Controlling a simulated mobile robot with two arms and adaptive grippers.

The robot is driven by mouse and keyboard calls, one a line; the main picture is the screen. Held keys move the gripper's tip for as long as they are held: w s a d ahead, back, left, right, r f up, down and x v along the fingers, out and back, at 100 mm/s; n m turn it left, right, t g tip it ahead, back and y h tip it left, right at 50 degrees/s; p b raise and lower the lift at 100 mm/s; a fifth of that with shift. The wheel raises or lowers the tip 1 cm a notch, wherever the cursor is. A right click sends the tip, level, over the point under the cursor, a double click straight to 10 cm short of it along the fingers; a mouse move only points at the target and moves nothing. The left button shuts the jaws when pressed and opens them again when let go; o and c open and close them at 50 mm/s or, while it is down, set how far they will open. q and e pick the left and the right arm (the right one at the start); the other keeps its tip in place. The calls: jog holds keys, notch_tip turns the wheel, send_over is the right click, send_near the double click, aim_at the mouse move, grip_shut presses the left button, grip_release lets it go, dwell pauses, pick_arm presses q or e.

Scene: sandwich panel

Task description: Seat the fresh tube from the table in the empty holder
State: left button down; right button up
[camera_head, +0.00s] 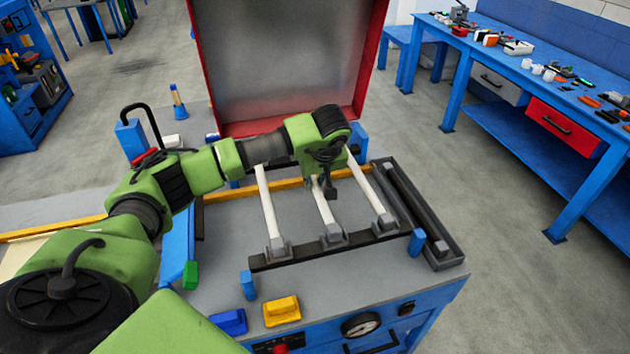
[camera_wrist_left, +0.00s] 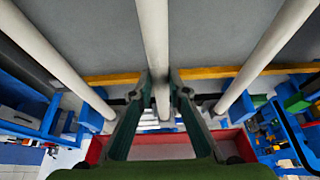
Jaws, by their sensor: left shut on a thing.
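My left gripper (camera_head: 328,190) reaches over the grey table and is shut on the middle white tube (camera_head: 323,209). In the left wrist view its fingers (camera_wrist_left: 160,84) lie on both sides of this tube (camera_wrist_left: 155,40). The tube's front end is at the middle grey holder (camera_head: 333,236); whether it is fully down in it I cannot tell. The tube's far end is hidden by the arm in the head view. A left white tube (camera_head: 267,208) and a right white tube (camera_head: 369,190) run beside it, their front ends at grey holders. My right gripper is not in view.
A long black tray (camera_head: 447,259) lies right of the tubes, with no white tube visible in it. A red-rimmed grey lid (camera_head: 290,60) stands up behind. Blue posts (camera_head: 417,243), a blue block (camera_head: 229,321) and a yellow block (camera_head: 282,310) are near the front.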

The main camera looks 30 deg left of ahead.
pick_arm(q)
jog(key=shift+f, duration=0.3)
jog(key=c, duration=1.9)
grip_release()
jog(key=v, duration=1.2)
